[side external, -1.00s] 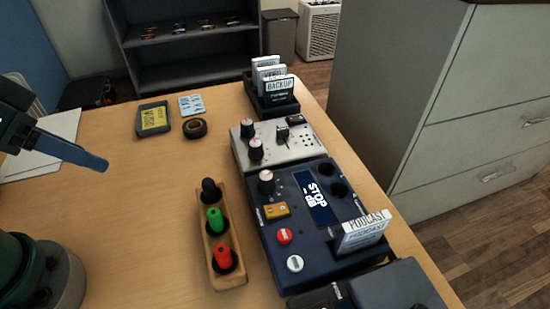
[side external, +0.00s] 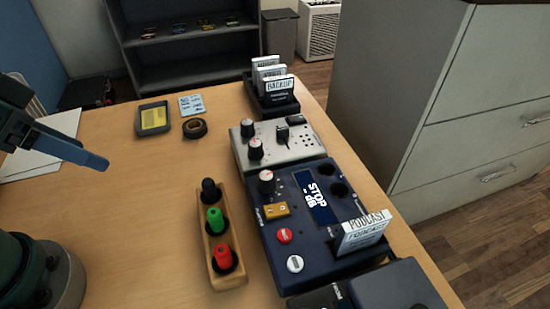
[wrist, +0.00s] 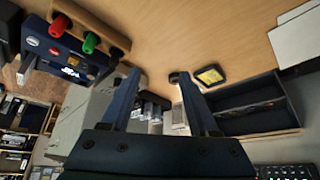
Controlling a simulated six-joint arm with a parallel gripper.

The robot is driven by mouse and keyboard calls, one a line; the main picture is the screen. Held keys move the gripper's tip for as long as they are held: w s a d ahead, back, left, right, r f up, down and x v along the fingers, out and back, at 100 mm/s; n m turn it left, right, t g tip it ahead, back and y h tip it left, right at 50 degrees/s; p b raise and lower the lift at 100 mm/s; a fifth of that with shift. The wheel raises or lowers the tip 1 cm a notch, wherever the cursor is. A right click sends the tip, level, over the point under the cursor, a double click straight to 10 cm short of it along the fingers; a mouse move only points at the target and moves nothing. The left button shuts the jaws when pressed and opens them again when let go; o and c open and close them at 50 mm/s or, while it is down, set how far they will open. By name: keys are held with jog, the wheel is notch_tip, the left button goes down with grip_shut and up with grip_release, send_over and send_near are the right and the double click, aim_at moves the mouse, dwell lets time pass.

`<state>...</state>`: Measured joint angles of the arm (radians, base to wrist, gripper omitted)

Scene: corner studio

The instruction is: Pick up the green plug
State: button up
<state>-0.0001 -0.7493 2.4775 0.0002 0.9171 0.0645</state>
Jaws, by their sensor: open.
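The green plug (side external: 215,219) stands upright in the middle of a wooden holder (side external: 228,277), between a black plug (side external: 210,190) at the far end and a red plug (side external: 222,256) at the near end. The green plug also shows in the wrist view (wrist: 91,42), at the upper left. My gripper (side external: 100,162) is at the left of the side view, above the table and well to the left of the holder. In the wrist view its two fingers (wrist: 163,88) are apart with nothing between them. Nothing is held.
Right of the holder lie a dark blue device (side external: 320,262) with a PODCAST card (side external: 362,234) and a silver mixer (side external: 278,150). A card rack (side external: 272,106) stands behind. The wood left of the holder is clear.

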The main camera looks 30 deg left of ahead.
jog(key=w+d+r+m+g, duration=0.1)
jog(key=w+d+r+m, duration=0.1)
jog(key=w+m, duration=0.1)
jog(key=m+g, duration=0.4)
jog(key=m, duration=0.3)
send_near(213, 212)
jog(key=w+a+f, duration=0.2)
jog(key=a, duration=0.1)
jog(key=shift+m+g, duration=0.4)
jog(key=shift+m, duration=0.2)
jog(key=d+f, duration=0.1)
jog(key=s+d+f, duration=0.1)
jog(key=d+f, duration=0.1)
jog(key=shift+f, duration=0.2)
jog(key=shift+s+f, duration=0.2)
jog(key=shift+f, duration=2.45)
grip_shut()
